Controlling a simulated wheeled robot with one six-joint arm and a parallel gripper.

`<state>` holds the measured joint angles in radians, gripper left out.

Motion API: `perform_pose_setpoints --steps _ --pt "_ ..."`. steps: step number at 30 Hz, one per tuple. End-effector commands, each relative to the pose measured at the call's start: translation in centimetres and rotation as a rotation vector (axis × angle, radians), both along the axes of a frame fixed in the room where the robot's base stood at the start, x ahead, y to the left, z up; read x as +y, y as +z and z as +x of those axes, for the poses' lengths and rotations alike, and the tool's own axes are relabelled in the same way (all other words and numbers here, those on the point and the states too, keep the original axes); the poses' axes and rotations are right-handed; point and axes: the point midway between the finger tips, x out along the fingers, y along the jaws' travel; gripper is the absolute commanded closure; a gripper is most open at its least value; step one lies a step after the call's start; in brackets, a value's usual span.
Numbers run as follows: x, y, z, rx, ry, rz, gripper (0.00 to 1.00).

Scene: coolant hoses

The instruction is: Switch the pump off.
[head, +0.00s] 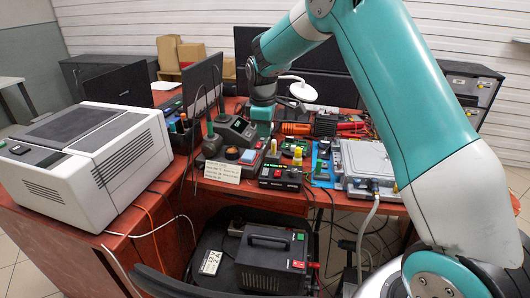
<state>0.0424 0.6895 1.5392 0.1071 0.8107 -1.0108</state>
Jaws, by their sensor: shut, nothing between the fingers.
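My teal arm reaches from the right over the red-brown bench. My gripper (260,128) points down over the back middle of the bench; its fingertips are small and hard to make out, and it looks shut and empty. No pump is clearly labelled. A small dark control box (280,177) with red and green parts sits at the bench's front edge, in front of and below my gripper. A larger black box with a handle (268,262) stands under the bench, with green and red parts on its right side. I cannot tell which is the pump or its switch position.
A grey metal case (367,160) with a pale hose (364,235) running down stands right of the control box. A large white machine (82,160) fills the left. Dark monitors (203,82) and a white lamp (298,91) stand behind.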

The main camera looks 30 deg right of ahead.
Motion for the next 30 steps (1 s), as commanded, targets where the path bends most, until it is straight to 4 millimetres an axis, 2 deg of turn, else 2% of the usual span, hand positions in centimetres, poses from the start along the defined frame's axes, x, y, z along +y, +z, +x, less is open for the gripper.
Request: perform_pose_setpoints --steps 5,12,18,24,30 --pt "-0.2 -2.7 0.1 0.007 0.000 0.001 1.00" --pt "-0.6 -7.9 0.6 0.006 -0.001 0.001 1.00" --pt "-0.9 -11.3 1.0 0.004 -0.001 0.000 1.00" --pt "-1.0 -13.1 1.2 0.002 -0.001 0.001 1.00" --pt "-1.0 -13.4 1.2 0.001 -0.001 0.001 1.00"
